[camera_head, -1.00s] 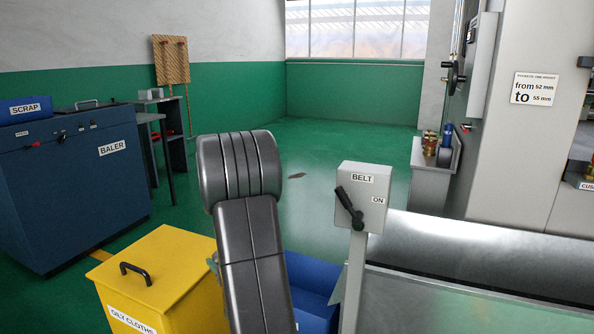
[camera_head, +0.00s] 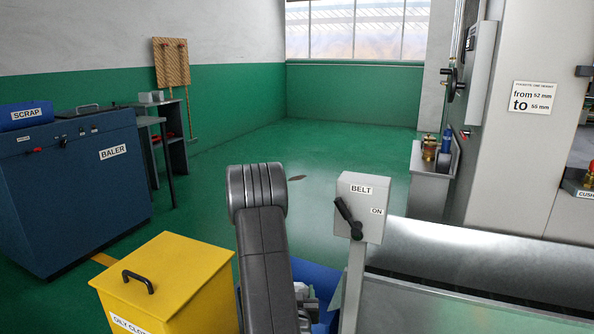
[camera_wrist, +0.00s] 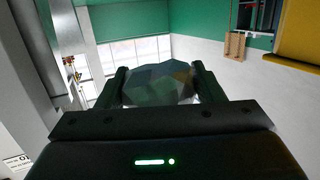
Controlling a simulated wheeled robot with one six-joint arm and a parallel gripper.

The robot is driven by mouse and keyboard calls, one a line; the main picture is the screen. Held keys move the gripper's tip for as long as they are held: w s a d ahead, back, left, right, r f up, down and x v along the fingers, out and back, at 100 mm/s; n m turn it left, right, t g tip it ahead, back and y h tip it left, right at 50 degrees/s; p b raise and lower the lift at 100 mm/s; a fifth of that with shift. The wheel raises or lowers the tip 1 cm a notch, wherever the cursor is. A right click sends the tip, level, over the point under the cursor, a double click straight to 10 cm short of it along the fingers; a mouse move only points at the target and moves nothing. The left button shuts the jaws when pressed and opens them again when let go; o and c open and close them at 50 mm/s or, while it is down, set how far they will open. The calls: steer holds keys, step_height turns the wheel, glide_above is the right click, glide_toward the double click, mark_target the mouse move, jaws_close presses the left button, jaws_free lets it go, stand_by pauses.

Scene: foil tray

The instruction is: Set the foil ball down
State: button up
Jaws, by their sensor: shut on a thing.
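The foil ball (camera_wrist: 158,86) is a faceted, shiny, greenish-grey lump in the wrist view. It sits between the two dark fingers of my gripper (camera_wrist: 161,74), which is shut on it. The ball's underside is hidden by the gripper body. In the head view my arm fills the lower middle, and I cannot make out the ball there. A blue container (camera_head: 318,276) shows partly behind my arm, with small grey shapes beside the arm that I cannot identify.
A yellow oily-cloths bin (camera_head: 175,270) with a closed lid stands left of my arm. A belt switch box (camera_head: 362,205) on a post and a metal conveyor (camera_head: 480,262) stand to the right. A blue baler (camera_head: 70,190) is at far left. Green floor (camera_head: 330,150) behind is open.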

step_height(320, 180, up, 23)
steer(key=w+p, duration=0.2)
steer(key=p, duration=2.5)
steer(key=s+f, duration=0.4)
steer(key=f, duration=0.2)
steer(key=shift+s, duration=0.35)
steer(key=shift+f, duration=0.15)
